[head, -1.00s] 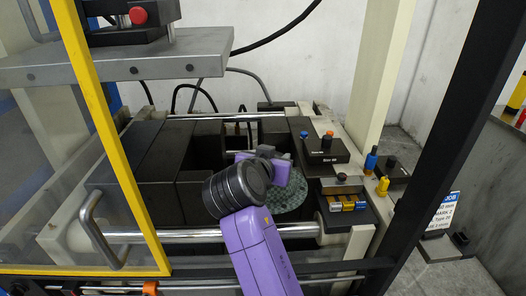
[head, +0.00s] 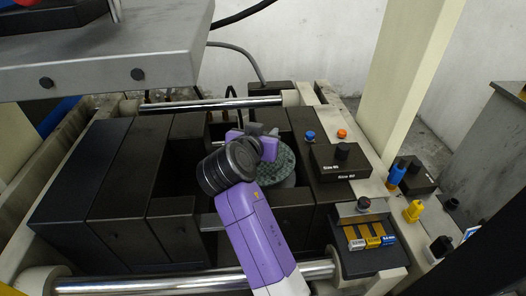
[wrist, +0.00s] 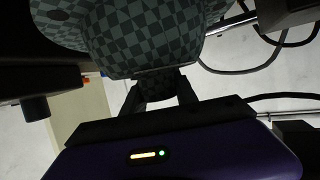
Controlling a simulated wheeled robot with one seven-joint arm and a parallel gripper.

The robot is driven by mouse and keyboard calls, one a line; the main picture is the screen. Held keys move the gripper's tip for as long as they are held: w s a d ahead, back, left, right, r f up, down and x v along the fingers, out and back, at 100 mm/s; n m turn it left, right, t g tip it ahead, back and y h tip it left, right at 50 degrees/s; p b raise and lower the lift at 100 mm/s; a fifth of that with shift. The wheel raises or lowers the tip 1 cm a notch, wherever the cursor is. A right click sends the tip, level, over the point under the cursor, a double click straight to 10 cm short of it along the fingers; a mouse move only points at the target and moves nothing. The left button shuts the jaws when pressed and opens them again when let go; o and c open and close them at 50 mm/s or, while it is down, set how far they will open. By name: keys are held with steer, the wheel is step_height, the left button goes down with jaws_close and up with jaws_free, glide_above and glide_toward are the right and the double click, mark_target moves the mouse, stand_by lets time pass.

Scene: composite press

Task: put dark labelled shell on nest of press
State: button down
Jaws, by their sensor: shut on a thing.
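A dark grey-green checkered shell (head: 281,166) shows beyond my purple wrist in the head view, over the opening of the press. In the wrist view the checkered shell (wrist: 150,40) fills the top middle, with a narrow part running down between the fingers. My gripper (wrist: 157,96) is shut on that narrow part. In the head view my own arm hides part of the shell and the fingertips. No label on the shell can be read. I cannot make out the nest, or whether the shell touches anything beneath it.
Dark blocks (head: 128,185) fill the left of the press bed. Chrome rods (head: 205,103) cross it at back and front. A black block marked with a size (head: 341,160) and a box with coloured labels (head: 367,243) stand at right. A grey plate (head: 125,60) overhangs at upper left.

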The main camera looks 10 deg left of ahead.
mark_target(268, 174)
steer(key=shift+f, duration=2.75)
steer(key=shift+f, duration=0.15)
steer(key=c, duration=0.9)
jaws_free()
steer(key=shift+c, duration=0.2)
steer(key=shift+r, duration=0.2)
steer(key=shift+s+a, duration=0.1)
steer(key=shift+s, duration=0.25)
steer(key=v, duration=1.1)
steer(key=shift+s+r, duration=0.1)
steer(key=shift+s, duration=0.05)
